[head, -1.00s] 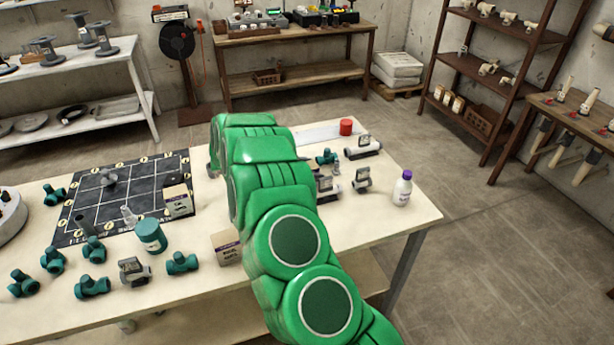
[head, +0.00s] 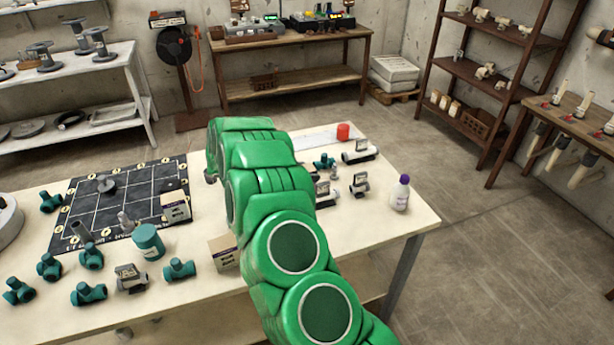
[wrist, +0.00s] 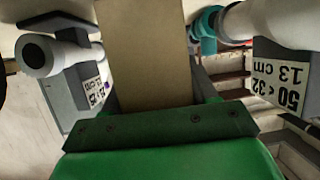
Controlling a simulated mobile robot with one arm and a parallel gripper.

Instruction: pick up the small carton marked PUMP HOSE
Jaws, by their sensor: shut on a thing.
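My gripper (wrist: 155,92) is shut on a plain tan carton (wrist: 145,50) in the wrist view. In the head view my green arm hides the gripper and the held carton. Two other small cartons show there: one on the black grid mat (head: 176,207), and one on the table next to my arm (head: 224,252). I cannot read their labels clearly.
Grey-white valve pieces with size labels (wrist: 282,72) stand close on both sides of my gripper.

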